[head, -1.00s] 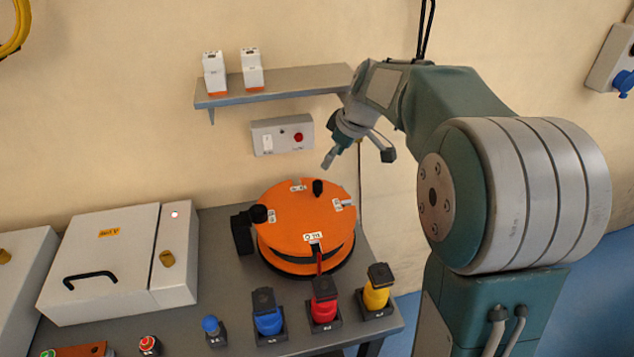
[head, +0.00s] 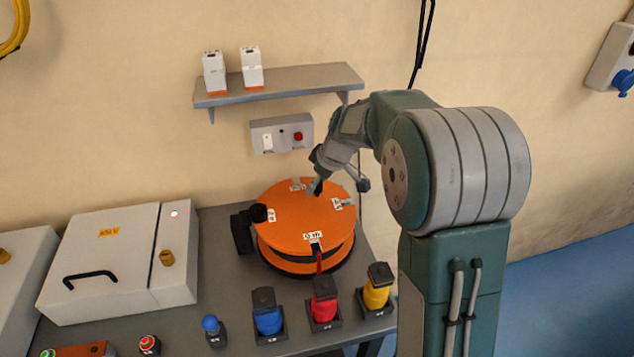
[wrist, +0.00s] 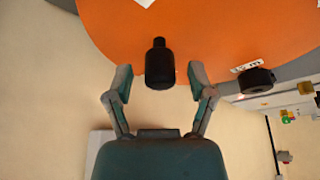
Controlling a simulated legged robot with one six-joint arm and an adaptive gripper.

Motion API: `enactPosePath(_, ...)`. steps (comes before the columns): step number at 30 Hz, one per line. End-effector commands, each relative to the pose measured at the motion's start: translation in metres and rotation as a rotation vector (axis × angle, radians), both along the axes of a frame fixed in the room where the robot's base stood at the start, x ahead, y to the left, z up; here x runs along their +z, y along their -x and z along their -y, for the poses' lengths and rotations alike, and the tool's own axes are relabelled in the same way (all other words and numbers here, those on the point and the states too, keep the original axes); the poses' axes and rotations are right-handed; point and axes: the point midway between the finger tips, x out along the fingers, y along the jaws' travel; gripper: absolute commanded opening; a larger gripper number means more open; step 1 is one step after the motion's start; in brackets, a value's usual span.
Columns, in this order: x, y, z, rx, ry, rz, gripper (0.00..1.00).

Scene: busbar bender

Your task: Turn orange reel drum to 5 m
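The orange reel drum (head: 290,216) lies flat on the grey bench, with white labels around its top. The front label (head: 313,237), which seems to read 0 m, is beside a red pointer (head: 319,262); the other labels are too small to read. A black upright knob (wrist: 159,63) stands near the drum's rim in the wrist view. In the head view my gripper hides most of it at the drum's back right. My gripper (wrist: 159,84) is open, its fingers on either side of the knob with gaps, apart from it. In the head view my gripper (head: 340,186) is over the drum's back right.
A black round part (head: 258,213) sits at the drum's left edge. Blue (head: 267,314), red (head: 324,302) and yellow (head: 377,288) pieces stand in front. A shelf (head: 300,83) and a switch box (head: 282,134) are on the wall behind. A white cabinet (head: 105,260) is left.

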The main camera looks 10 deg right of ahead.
Motion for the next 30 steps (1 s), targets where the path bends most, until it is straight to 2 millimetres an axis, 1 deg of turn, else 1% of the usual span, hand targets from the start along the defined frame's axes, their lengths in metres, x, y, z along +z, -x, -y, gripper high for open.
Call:
enactPosePath(1, 0.000, 0.000, 0.000, 0.000, 0.000, 0.000, 0.53)
enactPosePath(2, 0.000, 0.000, 0.000, 0.000, 0.000, 0.000, 0.40)
enactPosePath(3, 0.000, 0.000, 0.000, 0.000, 0.000, 0.000, 0.22)
enactPosePath(4, 0.000, 0.000, 0.000, 0.000, 0.000, 0.000, 0.08)
enactPosePath(5, 0.000, 0.000, 0.000, 0.000, 0.000, 0.000, 0.00)
enactPosePath(14, -0.001, 0.000, 0.000, -0.009, 0.001, -0.001, 0.00)
enactPosePath(19, -0.001, 0.002, 0.002, -0.053, 0.001, -0.002, 0.00)
enactPosePath(23, -0.001, 0.006, 0.005, -0.123, 0.001, -0.002, 0.00)
enactPosePath(30, -0.001, 0.016, 0.011, -0.321, 0.002, -0.003, 0.00)
